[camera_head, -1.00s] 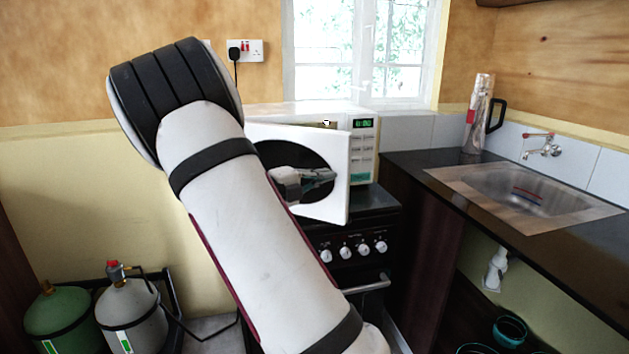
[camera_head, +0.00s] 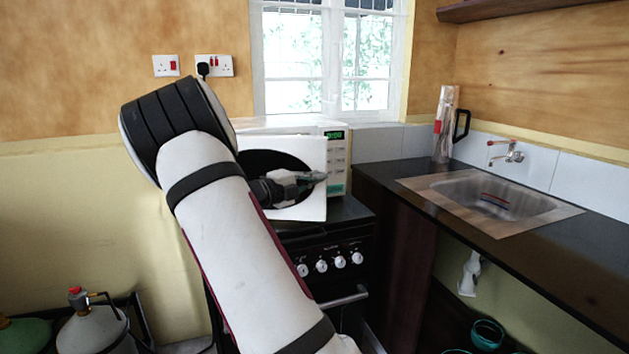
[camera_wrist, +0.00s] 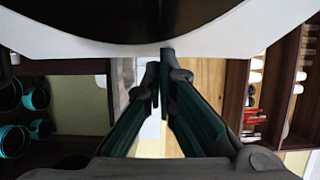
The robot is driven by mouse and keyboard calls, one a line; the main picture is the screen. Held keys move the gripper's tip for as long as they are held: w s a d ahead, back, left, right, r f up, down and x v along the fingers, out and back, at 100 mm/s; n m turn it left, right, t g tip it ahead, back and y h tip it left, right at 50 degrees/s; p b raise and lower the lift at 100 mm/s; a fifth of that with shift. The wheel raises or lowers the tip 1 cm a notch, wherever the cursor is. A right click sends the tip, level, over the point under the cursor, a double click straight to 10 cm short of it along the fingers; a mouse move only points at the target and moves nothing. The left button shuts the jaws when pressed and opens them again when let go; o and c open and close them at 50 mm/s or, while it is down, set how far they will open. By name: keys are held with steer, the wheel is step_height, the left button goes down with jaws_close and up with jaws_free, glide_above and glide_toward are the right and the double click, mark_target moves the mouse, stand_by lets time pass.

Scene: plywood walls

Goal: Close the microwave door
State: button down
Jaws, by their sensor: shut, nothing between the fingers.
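The white microwave (camera_head: 300,126) stands on the black stove, with its green-lit control panel (camera_head: 335,160) at its right side. Its door (camera_head: 316,185), white with a dark oval window, hangs open a little in front of the body. My gripper (camera_head: 322,176) is in front of the door, its fingers shut and empty, pointing right near the door's right edge. In the wrist view my gripper (camera_wrist: 161,75) has its fingertips close to the white edge of the door (camera_wrist: 215,42); I cannot tell whether they touch. My arm hides the lower left of the door.
The stove (camera_head: 330,250) with its knobs is below the microwave. A dark counter (camera_head: 380,172) with a sink (camera_head: 490,197) and a tall flask (camera_head: 445,125) is at the right. A gas cylinder (camera_head: 92,332) stands at lower left.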

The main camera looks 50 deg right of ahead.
mark_target(319, 170)
steer(key=w+d+t+p, duration=0.1)
steer(key=w+d+n+t, duration=0.1)
steer(key=d, duration=0.1)
steer(key=d+p, duration=0.1)
steer(key=d, duration=0.1)
steer(key=shift+w+r+n+t+p, duration=0.25)
steer(key=shift+w+n+t+p, duration=0.05)
steer(key=shift+w+n+t, duration=0.1)
steer(key=w+d+n+t, duration=0.3)
steer(key=w+d+t, duration=0.2)
steer(key=w+d, duration=0.2)
steer(key=shift+w+f+n+t+p, duration=0.15)
steer(key=shift+w+n+t+p, duration=0.15)
steer(key=shift+w+p, duration=0.2)
steer(key=v, duration=1.2)
steer(key=shift+s+d, duration=0.1)
